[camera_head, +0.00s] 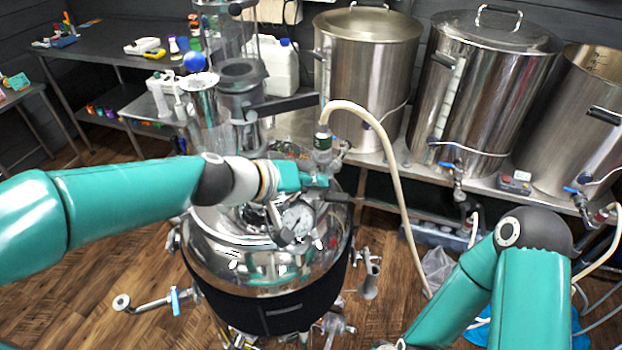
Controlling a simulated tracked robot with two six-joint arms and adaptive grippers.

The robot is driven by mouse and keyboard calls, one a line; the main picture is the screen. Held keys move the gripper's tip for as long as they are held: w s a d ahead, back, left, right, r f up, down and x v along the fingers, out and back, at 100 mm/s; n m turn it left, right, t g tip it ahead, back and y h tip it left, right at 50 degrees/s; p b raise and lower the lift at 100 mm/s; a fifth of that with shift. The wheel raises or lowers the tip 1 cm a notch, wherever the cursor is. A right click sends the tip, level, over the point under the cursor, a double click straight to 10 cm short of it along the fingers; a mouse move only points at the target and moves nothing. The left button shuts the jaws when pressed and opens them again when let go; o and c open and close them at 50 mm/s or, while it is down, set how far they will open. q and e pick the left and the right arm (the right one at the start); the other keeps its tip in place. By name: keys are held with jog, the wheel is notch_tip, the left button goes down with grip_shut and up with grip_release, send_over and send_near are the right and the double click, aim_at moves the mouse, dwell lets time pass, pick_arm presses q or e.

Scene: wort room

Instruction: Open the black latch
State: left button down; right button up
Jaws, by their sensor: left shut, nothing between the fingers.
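A shiny steel kettle (262,262) with a dark wrap around its lower body stands in the middle. My left arm reaches across its domed lid from the left. My left gripper (322,182) is shut and empty, above the lid's right part, just below the green-labelled hose fitting. A small dark lever-like part (345,197) shows just right of the fingertips. I cannot tell for sure that it is the black latch, nor whether the fingers touch it. My arm hides part of the lid. My right arm folds down at the lower right, and its gripper is out of view.
A pressure gauge (296,220) stands on the lid close to my left wrist. A pale hose (392,168) arches from the fitting down to the right. Steel pots (482,95) stand on a bench behind. Valves stick out around the kettle's lower side.

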pick_arm(q)
jog(key=shift+a+f, duration=0.1)
pick_arm(e)
jog(key=shift+f, duration=0.1)
pick_arm(q)
jog(key=shift+w+a+f+b, duration=0.2)
jog(key=shift+a+f+b, duration=0.1)
jog(key=shift+a+b, duration=0.2)
pick_arm(e)
jog(key=shift+s+f, duration=0.1)
jog(key=shift+f, duration=0.3)
pick_arm(q)
jog(key=s+a+r+p, duration=0.1)
jog(key=r, duration=0.1)
jog(key=s+a+r+p, duration=0.1)
jog(key=s+r, duration=0.1)
jog(key=s+a+r+p, duration=0.1)
jog(key=s+a+r, duration=0.1)
jog(key=shift+s+r, duration=0.15)
jog(key=shift+r, duration=0.05)
jog(key=shift+s+a+r, duration=0.2)
jog(key=shift+s, duration=0.1)
pick_arm(e)
jog(key=r, duration=0.2)
jog(key=s+r, duration=0.1)
jog(key=shift+s+a, duration=0.1)
jog(key=shift+a, duration=0.15)
